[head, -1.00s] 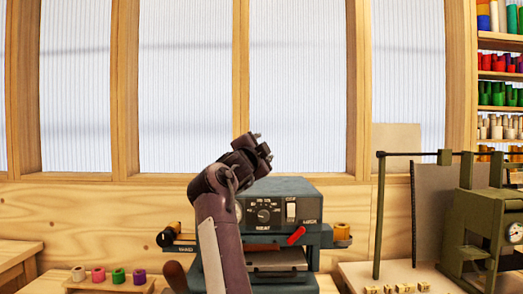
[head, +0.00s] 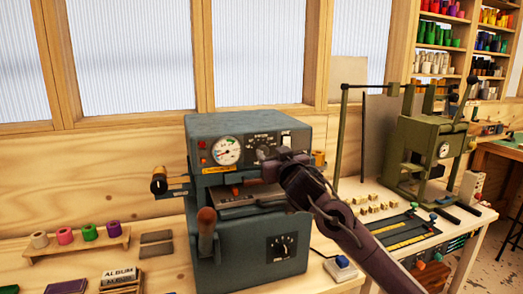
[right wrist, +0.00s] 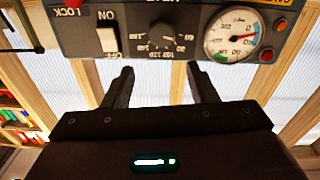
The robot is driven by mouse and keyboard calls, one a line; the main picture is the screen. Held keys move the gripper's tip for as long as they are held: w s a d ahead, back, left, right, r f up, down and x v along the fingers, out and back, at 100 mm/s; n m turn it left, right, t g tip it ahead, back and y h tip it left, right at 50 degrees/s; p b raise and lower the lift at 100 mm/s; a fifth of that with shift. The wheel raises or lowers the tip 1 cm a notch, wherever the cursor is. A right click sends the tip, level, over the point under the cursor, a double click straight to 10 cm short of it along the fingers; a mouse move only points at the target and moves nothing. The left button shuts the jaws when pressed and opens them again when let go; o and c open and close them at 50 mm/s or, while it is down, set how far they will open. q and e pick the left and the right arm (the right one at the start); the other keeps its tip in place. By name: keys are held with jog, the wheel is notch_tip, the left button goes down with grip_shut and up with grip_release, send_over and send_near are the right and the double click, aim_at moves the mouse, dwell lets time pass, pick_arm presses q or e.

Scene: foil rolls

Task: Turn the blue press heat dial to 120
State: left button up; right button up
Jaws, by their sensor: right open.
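The blue press (head: 205,128) stands on the bench, a grey-blue box with a control panel on its upper front. Its heat dial (head: 263,153) is a dark round knob right of the white gauge, partly covered by my right gripper (head: 284,155). In the right wrist view the heat dial (right wrist: 162,36) shows upside down with numbers around it, between and beyond the fingertips. My right gripper (right wrist: 162,80) is open and empty, its two fingers apart and short of the dial. I cannot read the dial's setting exactly. My left gripper is not in view.
The white gauge (right wrist: 233,34) and the ON/OFF switch (right wrist: 106,38) flank the dial closely. A lower dial (head: 282,246) sits on the press front. A lever with a brown knob (head: 207,215) sticks out in front. A green machine (head: 425,140) stands to the right.

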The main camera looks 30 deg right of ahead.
aim_at(265, 153)
jog(key=w+f, duration=0.1)
jog(key=w+d+f+p, duration=0.1)
jog(key=shift+w+n, duration=0.3)
jog(key=shift+w, duration=0.05)
jog(key=p+x, duration=0.1)
jog(key=x, duration=0.1)
jog(key=shift+w+a, duration=0.1)
jog(key=shift+w, duration=0.85)
jog(key=shift+d+f, duration=0.1)
jog(key=shift+d, duration=0.1)
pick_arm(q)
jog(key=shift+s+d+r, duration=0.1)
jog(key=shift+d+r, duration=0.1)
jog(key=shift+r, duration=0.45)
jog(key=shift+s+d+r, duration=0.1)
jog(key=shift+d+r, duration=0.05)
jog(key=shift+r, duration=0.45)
pick_arm(e)
jog(key=shift+c, duration=0.2)
